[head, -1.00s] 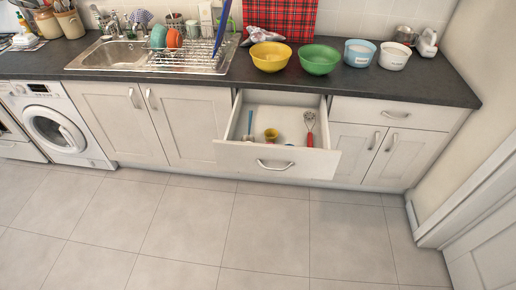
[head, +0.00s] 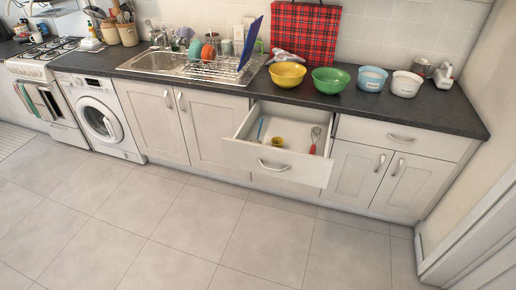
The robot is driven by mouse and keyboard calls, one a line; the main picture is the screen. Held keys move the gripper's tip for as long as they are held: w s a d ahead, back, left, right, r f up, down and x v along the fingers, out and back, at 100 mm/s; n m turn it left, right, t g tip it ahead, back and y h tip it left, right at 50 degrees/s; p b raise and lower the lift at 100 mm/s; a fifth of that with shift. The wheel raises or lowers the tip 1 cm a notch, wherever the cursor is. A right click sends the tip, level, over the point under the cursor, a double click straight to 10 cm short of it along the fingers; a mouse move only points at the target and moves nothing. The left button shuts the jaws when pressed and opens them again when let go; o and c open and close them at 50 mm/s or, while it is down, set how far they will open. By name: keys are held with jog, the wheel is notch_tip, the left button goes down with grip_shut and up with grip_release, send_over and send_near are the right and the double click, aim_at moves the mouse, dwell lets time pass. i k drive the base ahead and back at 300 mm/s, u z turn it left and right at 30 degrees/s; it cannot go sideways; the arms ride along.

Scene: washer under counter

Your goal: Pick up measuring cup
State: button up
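An open drawer (head: 280,165) under the dark counter holds a few utensils. A small yellow cup-like item (head: 277,142), which looks like the measuring cup, sits near the middle of the drawer floor. To its left lies a blue-handled utensil (head: 260,128). To its right is a whisk-like utensil (head: 315,138) with a red end. The low front part of the drawer floor is hidden by the drawer front. My gripper is not in view.
The counter (head: 400,108) carries a yellow bowl (head: 287,76), a green bowl (head: 330,80) and pale canisters. A sink with a dish rack (head: 222,70) is to the left. A washer (head: 100,117) and stove stand further left. The tiled floor (head: 170,225) in front is clear.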

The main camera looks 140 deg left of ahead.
aim_at(256, 141)
jog(key=u, duration=1.75)
jog(key=i, duration=0.1)
jog(key=u, duration=2.55)
